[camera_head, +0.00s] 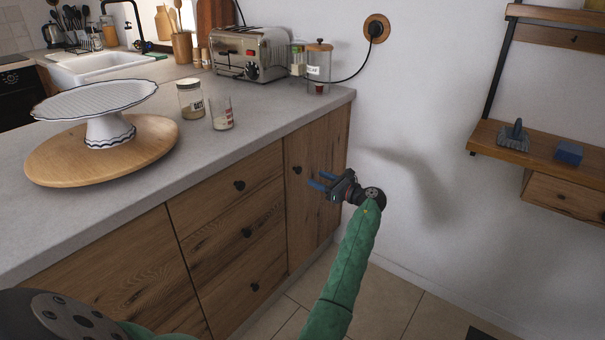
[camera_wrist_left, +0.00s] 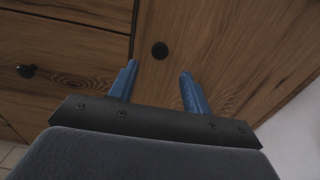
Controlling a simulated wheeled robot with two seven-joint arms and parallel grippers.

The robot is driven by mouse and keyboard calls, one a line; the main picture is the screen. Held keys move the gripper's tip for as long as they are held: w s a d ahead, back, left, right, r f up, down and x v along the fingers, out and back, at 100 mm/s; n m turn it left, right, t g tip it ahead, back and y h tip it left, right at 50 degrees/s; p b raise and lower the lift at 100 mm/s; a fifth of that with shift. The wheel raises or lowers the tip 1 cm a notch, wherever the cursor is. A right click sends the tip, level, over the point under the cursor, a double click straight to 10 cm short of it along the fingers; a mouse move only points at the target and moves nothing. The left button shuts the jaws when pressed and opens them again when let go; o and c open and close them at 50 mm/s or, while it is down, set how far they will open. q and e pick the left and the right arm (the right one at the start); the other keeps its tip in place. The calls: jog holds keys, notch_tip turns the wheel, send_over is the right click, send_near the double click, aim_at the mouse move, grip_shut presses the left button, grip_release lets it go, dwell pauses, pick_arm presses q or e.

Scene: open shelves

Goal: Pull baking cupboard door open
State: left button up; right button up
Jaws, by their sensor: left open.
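The baking cupboard door (camera_head: 328,140) is a wooden panel at the right end of the counter. It looks closed. Its dark round knob (camera_head: 297,169) sits near the door's left edge; the knob (camera_wrist_left: 160,50) also shows in the left wrist view. My left gripper (camera_head: 317,179) is open, with two blue fingers pointing at the door. In the left wrist view the fingertips (camera_wrist_left: 158,69) are on either side of the knob's line, with the knob slightly beyond them. Nothing is between the fingers. My right gripper is not in view.
Left of the door are wooden drawers (camera_head: 222,195) with dark knobs. The grey counter (camera_head: 165,79) above holds a toaster (camera_head: 250,52), jars and a cake stand (camera_head: 95,100). A white wall and a wooden shelf (camera_head: 545,150) are at right.

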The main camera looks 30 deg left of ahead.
aim_at(300, 171)
pick_arm(q)
jog(key=shift+w+a, duration=0.2)
jog(key=shift+a, duration=1.75)
jog(key=shift+w+a, duration=0.15)
jog(key=shift+a, duration=1.8)
grip_shut()
